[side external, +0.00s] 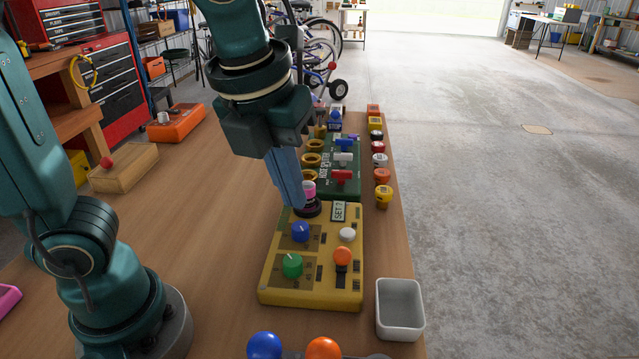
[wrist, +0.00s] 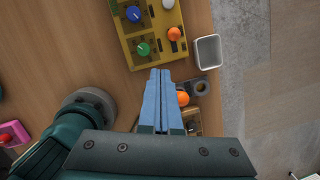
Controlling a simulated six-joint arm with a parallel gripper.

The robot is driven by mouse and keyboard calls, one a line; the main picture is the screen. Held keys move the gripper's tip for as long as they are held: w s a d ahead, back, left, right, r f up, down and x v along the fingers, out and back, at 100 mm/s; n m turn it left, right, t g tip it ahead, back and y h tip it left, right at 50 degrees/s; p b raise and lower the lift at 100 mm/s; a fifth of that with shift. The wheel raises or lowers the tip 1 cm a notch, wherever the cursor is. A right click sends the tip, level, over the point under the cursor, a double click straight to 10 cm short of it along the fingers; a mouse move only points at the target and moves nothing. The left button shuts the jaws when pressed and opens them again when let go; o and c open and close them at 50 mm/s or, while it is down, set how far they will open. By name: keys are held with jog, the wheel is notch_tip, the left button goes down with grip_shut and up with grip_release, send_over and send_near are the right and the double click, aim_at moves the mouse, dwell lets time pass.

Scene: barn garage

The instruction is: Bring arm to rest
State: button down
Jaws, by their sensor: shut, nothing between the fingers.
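My gripper (side external: 290,180) is shut, with its blue fingers together and nothing between them. In the side view its fingers point down over the far-left part of the yellow control box (side external: 311,295), in front of a pink-topped knob. I cannot tell whether they touch anything there. In the wrist view my gripper (wrist: 160,76) shows its fingers side by side, their tips just below the yellow box (wrist: 124,50) in the picture. The box carries a blue knob (side external: 301,232), a green knob (side external: 292,265), a white button (side external: 347,234) and an orange ball-topped lever (side external: 342,257).
A white bin (side external: 400,310) stands right of the yellow box. A green splitter panel (side external: 345,180) lies beyond it, with several colored buttons along the table's right edge. Blue (side external: 264,345) and orange (side external: 323,348) balls sit at the front.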

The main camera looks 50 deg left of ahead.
jog(key=s+a+f+n+t, duration=0.1)
jog(key=s+a+f+n, duration=0.1)
jog(key=n, duration=1.3)
jog(key=s+a+f+n+t, duration=0.1)
jog(key=s+a+n, duration=0.1)
jog(key=n, duration=1.3)
jog(key=shift+s+a+f+n+t+h, duration=0.3)
jog(key=shift+s+a+f+n, duration=0.1)
jog(key=shift+s, duration=0.35)
